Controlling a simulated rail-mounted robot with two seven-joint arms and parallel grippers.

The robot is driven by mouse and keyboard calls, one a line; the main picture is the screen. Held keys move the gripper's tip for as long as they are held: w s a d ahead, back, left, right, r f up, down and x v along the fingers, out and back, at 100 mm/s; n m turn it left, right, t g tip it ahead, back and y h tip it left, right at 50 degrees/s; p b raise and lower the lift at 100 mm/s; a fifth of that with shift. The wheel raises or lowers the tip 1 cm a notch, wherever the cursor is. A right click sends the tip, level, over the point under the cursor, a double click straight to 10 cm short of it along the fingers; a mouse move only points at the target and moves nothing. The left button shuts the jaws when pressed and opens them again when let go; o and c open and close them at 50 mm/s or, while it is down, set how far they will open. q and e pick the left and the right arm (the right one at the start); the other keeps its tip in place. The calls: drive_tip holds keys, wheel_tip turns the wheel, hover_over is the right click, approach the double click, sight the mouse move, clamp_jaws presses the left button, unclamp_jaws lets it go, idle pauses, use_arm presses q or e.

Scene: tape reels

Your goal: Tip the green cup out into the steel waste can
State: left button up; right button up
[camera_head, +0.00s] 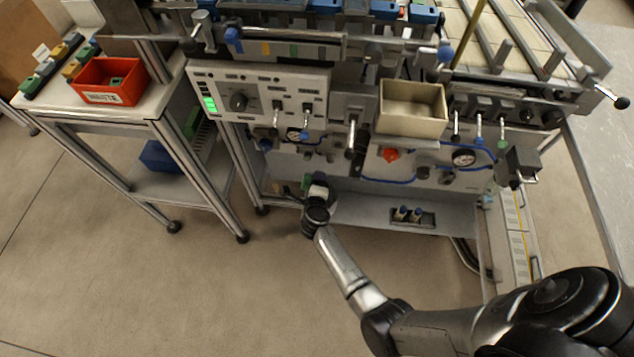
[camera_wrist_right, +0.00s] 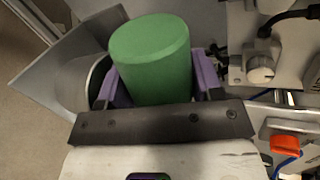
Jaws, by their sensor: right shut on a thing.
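In the right wrist view, my right gripper (camera_wrist_right: 157,84) is shut on the green cup (camera_wrist_right: 150,60), with purple fingers on both sides of it. A smooth, closed green end of the cup faces the camera; its opening is hidden. A curved steel rim (camera_wrist_right: 97,72) shows just left of and behind the cup, probably the waste can, mostly hidden. My left gripper is out of view.
The machine's panel of knobs (camera_head: 238,101) and valves stands above the gripper. A beige bin (camera_head: 412,108) sits on the front ledge. A side table with a red bin (camera_head: 109,82) stands at left. The lower shelf (camera_head: 366,211) holds small bottles. Floor in front is clear.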

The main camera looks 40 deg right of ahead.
drive_tip(key=shift+r+n+g+p, duration=0.45)
drive_tip(key=shift+n+p, duration=0.25)
drive_tip(key=shift+p, duration=0.25)
drive_tip(key=shift+r+n+g+h+p, duration=0.35)
drive_tip(key=shift+n+h+p, duration=0.45)
drive_tip(key=shift+p, duration=0.15)
drive_tip(key=shift+w+r+n+g+h+p, duration=0.1)
drive_tip(key=shift+r+n+g+h+p, duration=0.25)
drive_tip(key=shift+n+p, duration=0.35)
drive_tip(key=shift+r+n+g+h, duration=0.1)
drive_tip(key=shift+n+g+h, duration=0.25)
drive_tip(key=shift+n, duration=0.55)
drive_tip(key=shift+r+n+h, duration=0.15)
drive_tip(key=shift+n+h, duration=0.35)
drive_tip(key=shift+n, duration=0.3)
drive_tip(key=n+h, duration=0.2)
drive_tip(key=n, duration=0.1)
drive_tip(key=shift+r+g, duration=0.35)
drive_tip(key=shift+g, duration=0.05)
drive_tip(key=n+h, duration=0.1)
drive_tip(key=n, duration=0.1)
drive_tip(key=r+n, duration=0.1)
drive_tip(key=n, duration=0.1)
drive_tip(key=shift+r+h+b, duration=0.1)
drive_tip(key=shift+h+b, duration=0.2)
drive_tip(key=shift+h, duration=0.1)
drive_tip(key=shift+d+r, duration=0.1)
